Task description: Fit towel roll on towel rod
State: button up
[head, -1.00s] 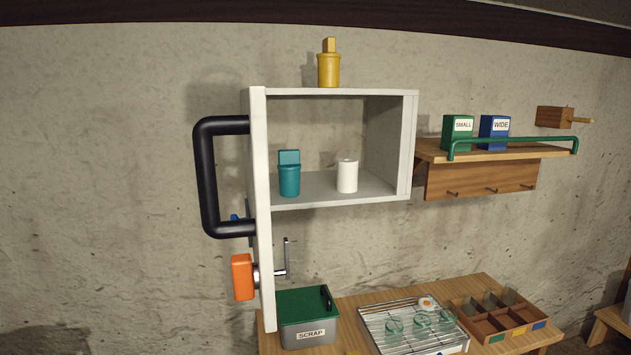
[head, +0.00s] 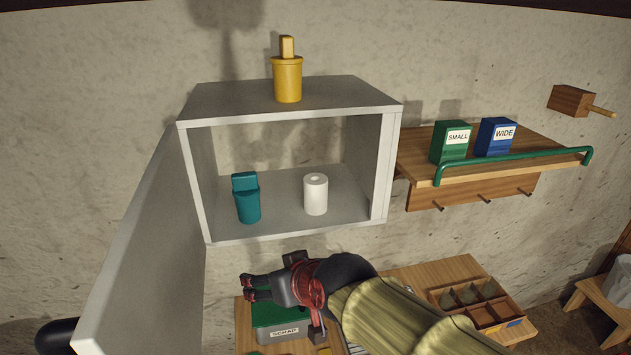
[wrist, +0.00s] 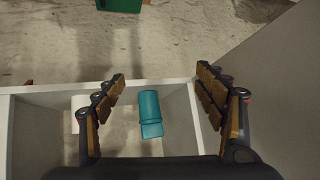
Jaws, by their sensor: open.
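The white towel roll (head: 315,195) stands upright on the floor of the open grey wall cabinet, right of a teal container. The towel rod (head: 602,111) is a short wooden peg on a brown block (head: 571,100) on the wall at the upper right. My gripper (head: 247,288) is below and in front of the cabinet, apart from the roll. In the wrist view my gripper (wrist: 166,95) is open and empty. The teal container (wrist: 150,110) shows between its fingers, and the roll (wrist: 80,108) is partly hidden by the left finger.
The cabinet door (head: 140,245) stands open on the left. A yellow container (head: 287,80) is on the cabinet top (head: 225,100). A shelf (head: 530,143) with a green rail (head: 500,165) and two boxes is below the rod. The scrap bin (head: 285,333) is under my gripper.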

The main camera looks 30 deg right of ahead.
aim_at(315, 189)
jog(key=w+d+r+m+t+h, duration=0.1)
jog(key=w+d+h, duration=0.1)
jog(key=w+d, duration=0.2)
jog(key=w+d+r+m+t+h, duration=0.1)
jog(key=w+d+m+t+h, duration=0.1)
jog(key=w, duration=0.5)
jog(key=w+d+r+m+t+h, duration=0.1)
jog(key=w+d+m+t+h, duration=0.1)
jog(key=w+d, duration=0.3)
jog(key=shift+w+d+r+h, duration=0.15)
jog(key=shift+w+d+h, duration=0.15)
jog(key=shift+d+h, duration=0.35)
jog(key=d+m+h, duration=0.1)
jog(key=d+h, duration=0.3)
jog(key=d, duration=0.1)
jog(key=shift+m, duration=0.4)
jog(key=shift+w+d+r, duration=0.1)
jog(key=shift+w+d, duration=0.45)
jog(key=shift+d, duration=0.05)
jog(key=p+x, duration=0.1)
jog(key=x, duration=0.2)
jog(key=p+x, duration=0.1)
jog(key=x, duration=0.1)
jog(key=shift+w+d+f, duration=0.2)
jog(key=shift+w+f, duration=0.05)
jog(key=shift+w, duration=0.15)
jog(key=shift+c, duration=1.1)
jog(key=c, duration=1.1)
